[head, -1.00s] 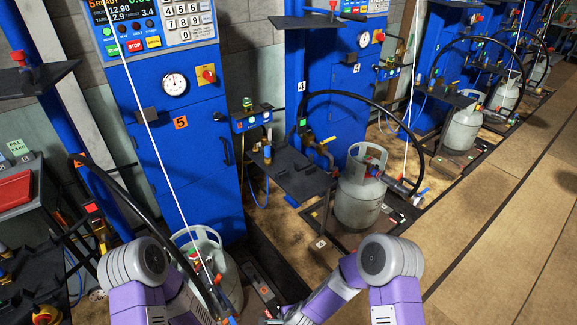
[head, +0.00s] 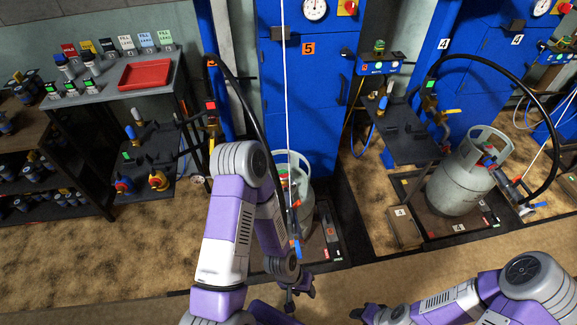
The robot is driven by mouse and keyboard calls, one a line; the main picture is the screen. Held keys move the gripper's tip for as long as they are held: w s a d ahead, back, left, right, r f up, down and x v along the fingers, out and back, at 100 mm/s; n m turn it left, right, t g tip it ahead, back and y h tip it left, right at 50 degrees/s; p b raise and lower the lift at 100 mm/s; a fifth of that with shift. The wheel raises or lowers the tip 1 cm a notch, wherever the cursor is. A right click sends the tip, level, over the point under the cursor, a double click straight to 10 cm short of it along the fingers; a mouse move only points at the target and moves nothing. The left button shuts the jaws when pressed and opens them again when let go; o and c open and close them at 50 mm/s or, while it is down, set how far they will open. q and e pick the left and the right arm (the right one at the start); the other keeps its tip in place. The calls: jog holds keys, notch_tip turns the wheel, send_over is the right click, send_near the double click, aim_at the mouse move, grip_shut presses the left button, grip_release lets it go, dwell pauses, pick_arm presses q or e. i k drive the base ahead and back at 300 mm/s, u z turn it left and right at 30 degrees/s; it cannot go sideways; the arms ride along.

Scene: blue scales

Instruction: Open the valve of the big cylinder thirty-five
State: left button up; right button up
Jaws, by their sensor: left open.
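A grey gas cylinder (head: 305,211) stands on the scale at the blue station marked 5. My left forearm and a hose with a blue-tipped fitting cover much of it, so its valve is not clear. Another grey cylinder (head: 458,188) stands on the scale at station 4, with a red and blue fitting at its top. I cannot read the number thirty-five on either. My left gripper (head: 300,292) is open and empty, pointing down in front of the station 5 scale, apart from the cylinder. My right gripper (head: 360,312) is at the bottom edge, partly seen; its jaws are unclear.
A grey bench (head: 105,90) with a red tray (head: 152,74) stands at the left, above a dark shelf with valves. A dark shelf (head: 400,140) juts out between the stations. Black hoses arch near both cylinders. The floor in front is clear.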

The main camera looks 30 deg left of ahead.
aim_at(283, 173)
jog(key=u, duration=0.25)
jog(key=k, duration=0.45)
jog(key=u, duration=1.05)
jog(key=i, duration=1.2)
jog(key=z, duration=0.15)
